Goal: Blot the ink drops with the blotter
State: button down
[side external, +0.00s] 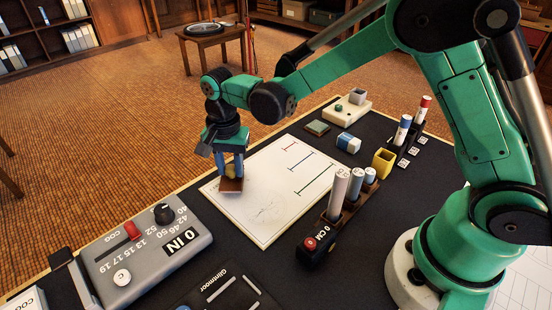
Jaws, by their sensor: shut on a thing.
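My gripper (231,168) points down over the left corner of the white paper sheet (262,208). Its blue fingers are shut on the blotter (231,186), a small brown block with a flat base. The blotter is at the sheet's left edge; I cannot tell whether it touches the paper. The sheet bears red, blue and green lines and a faint grey drawing. I cannot make out any ink drops; the blotter and gripper hide part of that corner.
A rack of grey cylinders (340,197) stands right of the sheet, near a yellow cup (384,162). A blue-and-white block (348,142) and a green pad (318,127) lie behind. A grey device (128,272) with a "0 IN" display sits front left.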

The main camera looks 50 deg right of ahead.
jog(key=shift+a, duration=1.7)
jog(key=shift+d, duration=0.1)
jog(key=shift+d, duration=2.95)
jog(key=shift+a, duration=0.1)
jog(key=shift+a, duration=3)
jog(key=shift+d, duration=3.1)
